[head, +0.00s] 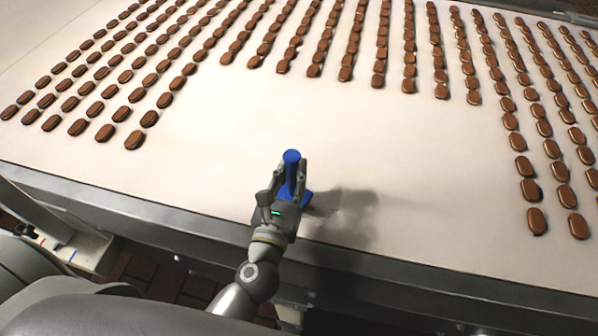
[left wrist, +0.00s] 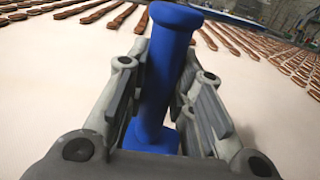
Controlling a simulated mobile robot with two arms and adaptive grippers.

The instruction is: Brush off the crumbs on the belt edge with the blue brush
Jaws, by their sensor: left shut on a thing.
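The blue brush (head: 291,158) stands close to upright at the near side of the belt (head: 400,180). My left gripper (head: 287,185) is shut on its handle, and the handle's rounded top sticks up above the fingers. A bit of the blue base shows low at the right of the fingers. In the left wrist view the blue brush (left wrist: 168,70) is between the two fingers of my left gripper (left wrist: 165,105). A few small dark specks, perhaps crumbs (head: 338,212), lie in the shadow to the right of the brush. My right gripper is not in view.
The belt around the brush is bare. A grey metal edge rail (head: 420,267) runs along the near side. A white box (head: 92,250) stands below at left.

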